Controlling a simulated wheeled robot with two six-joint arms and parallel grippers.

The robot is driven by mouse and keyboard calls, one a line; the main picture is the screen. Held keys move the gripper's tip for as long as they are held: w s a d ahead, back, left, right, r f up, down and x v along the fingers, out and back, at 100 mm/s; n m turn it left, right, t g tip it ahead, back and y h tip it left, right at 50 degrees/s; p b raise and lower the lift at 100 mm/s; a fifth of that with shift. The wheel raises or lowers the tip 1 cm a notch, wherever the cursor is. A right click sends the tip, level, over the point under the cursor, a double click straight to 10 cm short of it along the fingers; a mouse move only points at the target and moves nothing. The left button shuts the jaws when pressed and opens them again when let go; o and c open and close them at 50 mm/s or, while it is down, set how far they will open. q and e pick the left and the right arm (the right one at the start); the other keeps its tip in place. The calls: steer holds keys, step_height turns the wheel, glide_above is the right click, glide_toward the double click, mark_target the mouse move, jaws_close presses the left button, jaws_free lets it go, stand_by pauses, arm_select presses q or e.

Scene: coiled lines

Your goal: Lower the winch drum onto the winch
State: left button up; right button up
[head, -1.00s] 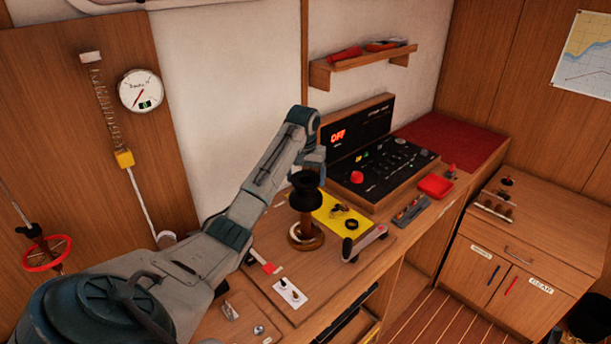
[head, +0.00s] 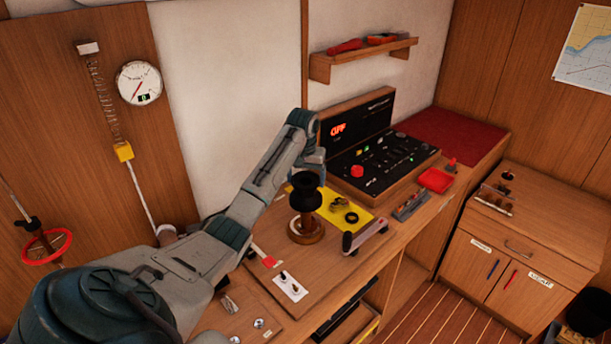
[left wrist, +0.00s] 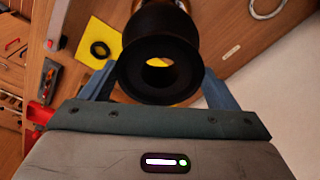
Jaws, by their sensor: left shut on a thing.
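The black, spool-shaped winch drum (head: 307,192) is held upright by my left gripper (head: 317,168) at the bench. In the left wrist view the drum (left wrist: 162,48) sits between the two blue-grey fingers of the gripper (left wrist: 160,88), and its open bore shows. The winch (head: 306,232), a brass-coloured post on a round base, stands directly below the drum. The drum appears lined up over the post; whether it touches or surrounds the post top is hidden. My right gripper is in neither view.
A yellow mat (head: 333,207) with dark rings lies just behind the winch. A grey-and-red handle (head: 365,236) lies to its right. A console (head: 375,150) stands behind.

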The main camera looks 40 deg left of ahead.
mark_target(306, 195)
arm_select(q)
steer(key=shift+f, duration=0.55)
steer(key=shift+f, duration=0.35)
steer(key=shift+f+b, duration=0.35)
steer(key=shift+f, duration=0.95)
steer(key=shift+f+b, duration=0.3)
steer(key=shift+f, duration=1.95)
steer(key=shift+f+b, duration=0.3)
steer(key=shift+f, duration=0.05)
steer(key=shift+f, duration=0.3)
